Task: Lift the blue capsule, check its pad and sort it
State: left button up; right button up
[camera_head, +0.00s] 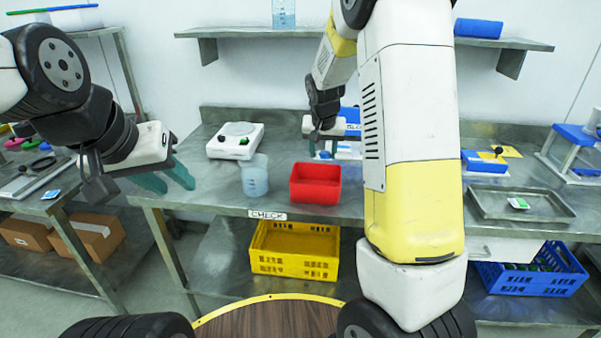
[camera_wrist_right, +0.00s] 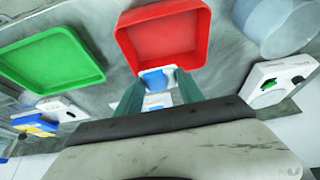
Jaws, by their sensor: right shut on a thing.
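My right gripper (camera_wrist_right: 157,90) is shut on the blue capsule (camera_wrist_right: 155,78), which shows between the teal fingertips in the right wrist view. White surfaces lie around and below the capsule there, and its pad cannot be made out. In the head view my right gripper (camera_head: 324,145) is over the bench behind the red tray (camera_head: 315,185), and the capsule cannot be told apart there. The red tray (camera_wrist_right: 163,38) also shows in the right wrist view beyond the fingertips. My left gripper (camera_head: 167,178) is open and empty, left of the beaker near the bench's front edge.
A white scale (camera_head: 235,141) and a clear beaker (camera_head: 255,177) stand left of the red tray. A green tray (camera_wrist_right: 52,58) shows in the right wrist view. A metal tray (camera_head: 480,205) lies at right. A yellow crate (camera_head: 294,250), under a CHECK label, and a blue crate (camera_head: 530,272) stand below.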

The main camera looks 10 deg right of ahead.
jog(key=shift+w+f, duration=0.15)
jog(key=shift+f, duration=2.75)
jog(key=o, duration=1.4)
jog(key=shift+r, duration=0.1)
jog(key=v, duration=0.7)
jog(key=shift+s+r, duration=0.25)
jog(key=shift+r, duration=0.05)
